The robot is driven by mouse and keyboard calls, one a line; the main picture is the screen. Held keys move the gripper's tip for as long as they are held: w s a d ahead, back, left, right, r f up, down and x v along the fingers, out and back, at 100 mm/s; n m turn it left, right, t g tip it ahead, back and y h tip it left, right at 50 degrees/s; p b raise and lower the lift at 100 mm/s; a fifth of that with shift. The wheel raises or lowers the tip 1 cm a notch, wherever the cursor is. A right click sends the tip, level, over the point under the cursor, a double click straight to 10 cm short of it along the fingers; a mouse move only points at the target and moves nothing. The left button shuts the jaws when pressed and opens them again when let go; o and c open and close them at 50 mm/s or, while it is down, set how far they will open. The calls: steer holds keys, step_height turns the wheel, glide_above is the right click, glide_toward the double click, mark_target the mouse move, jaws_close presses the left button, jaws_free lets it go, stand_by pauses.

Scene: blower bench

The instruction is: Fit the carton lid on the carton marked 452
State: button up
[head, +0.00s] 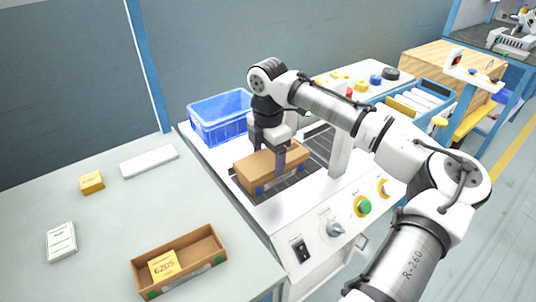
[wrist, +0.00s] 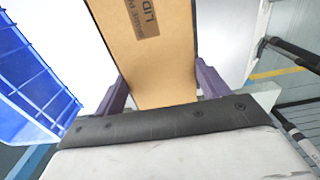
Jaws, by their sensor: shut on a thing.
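My gripper (head: 268,150) is shut on the brown cardboard carton lid (head: 262,166), with one finger on each side of it. In the wrist view the lid (wrist: 150,65) lies between the purple fingers and bears a printed label reading "LID". In the head view the lid is over the middle of the white blower bench, above a dark grated area. Small blue patches show at its lower edge; I cannot tell if a carton is under it. I cannot read the number 452 anywhere. An open brown carton (head: 206,246) with green marks stands at the lower left.
A yellow box marked 6205 (head: 164,265) lies in the open carton. A blue crate (head: 220,118) stands just behind left of the lid. A small yellow box (head: 92,182), a white slab (head: 149,161) and a white pack (head: 61,242) lie on the grey table. Knobs line the bench front.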

mark_target(268, 159)
steer(key=shift+f, duration=0.25)
steer(key=shift+f, duration=0.25)
steer(key=o, duration=1)
step_height(268, 159, up, 13)
steer(key=shift+s+f, duration=0.1)
